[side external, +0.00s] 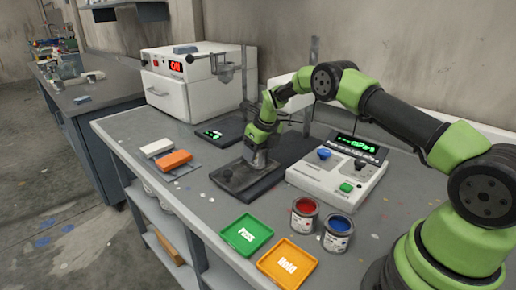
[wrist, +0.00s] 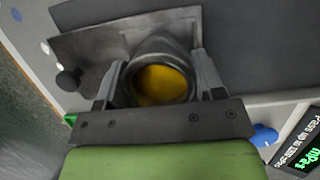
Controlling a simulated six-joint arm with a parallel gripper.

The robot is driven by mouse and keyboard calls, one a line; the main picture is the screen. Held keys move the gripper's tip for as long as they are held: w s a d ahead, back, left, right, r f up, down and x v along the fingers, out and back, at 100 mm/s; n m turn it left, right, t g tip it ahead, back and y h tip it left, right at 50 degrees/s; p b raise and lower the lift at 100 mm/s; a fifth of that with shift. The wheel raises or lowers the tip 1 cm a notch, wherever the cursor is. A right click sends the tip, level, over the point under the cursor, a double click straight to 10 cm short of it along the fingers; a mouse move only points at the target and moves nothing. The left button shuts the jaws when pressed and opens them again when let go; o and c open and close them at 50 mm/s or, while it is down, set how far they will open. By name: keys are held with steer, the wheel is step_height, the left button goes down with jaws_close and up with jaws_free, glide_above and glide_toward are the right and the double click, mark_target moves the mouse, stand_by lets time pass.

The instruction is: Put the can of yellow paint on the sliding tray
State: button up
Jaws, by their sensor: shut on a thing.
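The can of yellow paint (wrist: 163,85) is between the fingers of my gripper (wrist: 160,88) in the wrist view, its grey rim and yellow paint facing the camera. In the side view my gripper (side external: 256,160) points down over the sliding tray (side external: 243,184) and largely hides the can. The tray is a flat grey plate with a dark knob (side external: 228,174) at its left; its plate (wrist: 95,48) and knob (wrist: 68,79) also show in the wrist view. The can is low over the tray's right part. I cannot tell whether its base touches the plate.
Red (side external: 304,214) and blue (side external: 338,232) paint cans, a green Pass tray (side external: 246,235) and an orange Hold tray (side external: 287,263) are in front. White and orange blocks (side external: 174,159) lie left.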

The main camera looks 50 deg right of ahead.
steer(key=o, duration=1.1)
steer(key=shift+c, duration=0.2)
steer(key=v, duration=1)
